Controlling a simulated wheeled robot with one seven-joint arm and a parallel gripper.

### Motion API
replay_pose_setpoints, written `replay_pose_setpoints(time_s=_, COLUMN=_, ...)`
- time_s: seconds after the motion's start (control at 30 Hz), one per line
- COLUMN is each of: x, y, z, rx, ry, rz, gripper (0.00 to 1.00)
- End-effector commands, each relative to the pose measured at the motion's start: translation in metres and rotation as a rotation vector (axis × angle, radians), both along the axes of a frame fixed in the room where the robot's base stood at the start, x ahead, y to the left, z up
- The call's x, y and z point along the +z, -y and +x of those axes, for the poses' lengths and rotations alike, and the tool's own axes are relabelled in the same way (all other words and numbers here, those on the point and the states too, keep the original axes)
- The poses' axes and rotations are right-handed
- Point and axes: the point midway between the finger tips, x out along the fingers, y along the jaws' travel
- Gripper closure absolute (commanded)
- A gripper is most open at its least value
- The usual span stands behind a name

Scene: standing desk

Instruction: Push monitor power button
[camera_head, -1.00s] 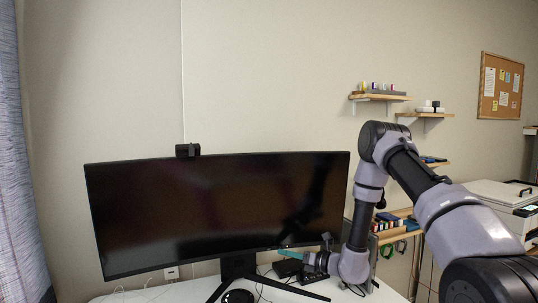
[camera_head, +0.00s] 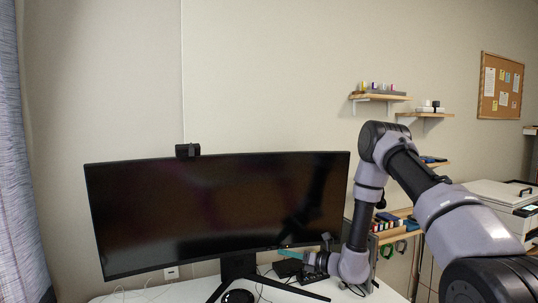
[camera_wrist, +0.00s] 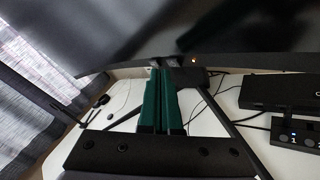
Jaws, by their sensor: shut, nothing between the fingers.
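The monitor (camera_head: 200,215) is a wide, curved black screen on a dark stand, and its screen is dark. In the wrist view its lower bezel (camera_wrist: 240,63) crosses the top, with a small orange light (camera_wrist: 194,60) on it. My gripper (camera_head: 281,249) has teal fingers and is at the monitor's lower edge, right of the stand. In the wrist view the fingers of my gripper (camera_wrist: 163,66) lie together with nothing between them. Their tips are at the lower bezel, left of the light. I cannot make out the power button or tell whether the tips touch the bezel.
The white desk (camera_head: 185,292) carries the stand's splayed legs, loose cables and a round black object (camera_head: 238,296). A black box-like device (camera_wrist: 280,92) lies to the right in the wrist view. A webcam (camera_head: 187,150) sits on top of the monitor.

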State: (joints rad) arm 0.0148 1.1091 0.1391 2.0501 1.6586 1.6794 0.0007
Motion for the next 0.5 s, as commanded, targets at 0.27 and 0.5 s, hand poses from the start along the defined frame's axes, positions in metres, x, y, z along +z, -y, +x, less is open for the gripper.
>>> replay_pose_setpoints(time_s=0.27, x=0.0000, y=0.0000, z=0.0000, rx=0.000, ry=0.000, rz=0.000, gripper=1.00)
replay_pose_setpoints(time_s=0.5, x=0.0006, y=-0.0012, z=0.0045, rx=0.000, ry=0.001, rz=-0.001, gripper=1.00)
